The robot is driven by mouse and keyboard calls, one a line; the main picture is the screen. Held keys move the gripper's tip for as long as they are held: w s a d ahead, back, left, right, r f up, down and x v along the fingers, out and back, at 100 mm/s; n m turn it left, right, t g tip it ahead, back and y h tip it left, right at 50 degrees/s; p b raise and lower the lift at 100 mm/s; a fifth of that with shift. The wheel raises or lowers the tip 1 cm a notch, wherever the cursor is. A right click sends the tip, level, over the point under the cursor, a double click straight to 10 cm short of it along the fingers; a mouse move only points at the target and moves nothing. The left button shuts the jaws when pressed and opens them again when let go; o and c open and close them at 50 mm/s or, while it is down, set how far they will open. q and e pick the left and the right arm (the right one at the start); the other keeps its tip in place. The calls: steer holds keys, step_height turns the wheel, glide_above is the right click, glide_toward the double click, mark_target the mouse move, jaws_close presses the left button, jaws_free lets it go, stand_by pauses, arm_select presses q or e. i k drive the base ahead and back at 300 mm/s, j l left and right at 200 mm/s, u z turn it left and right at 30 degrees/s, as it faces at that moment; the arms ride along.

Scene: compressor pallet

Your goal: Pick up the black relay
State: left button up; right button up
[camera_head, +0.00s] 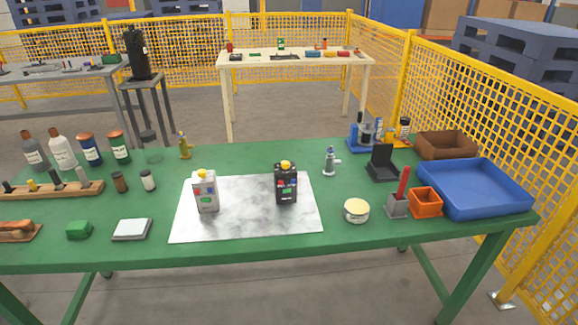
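The black relay (286,185) stands upright on the right half of a white marbled mat (246,222) on the green table. It has a yellow top and small coloured marks on its front. A similar light grey relay (205,192), also with a yellow top, stands on the mat to its left. Neither of my grippers shows in the head view, and nothing touches the black relay.
The green table (300,242) has bottles, a wooden holder (52,190) and a green block (79,230) at left. At right are a blue tray (476,208), an orange bin (425,202), a grey holder with a red stick (397,204) and a round tin (356,210). Yellow fencing stands behind.

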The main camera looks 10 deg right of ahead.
mark_target(287, 193)
steer(key=i+l, duration=0.2)
steer(key=i, duration=0.3)
steer(key=i+l, duration=0.2)
steer(key=i, duration=0.3)
steer(key=k, duration=0.45)
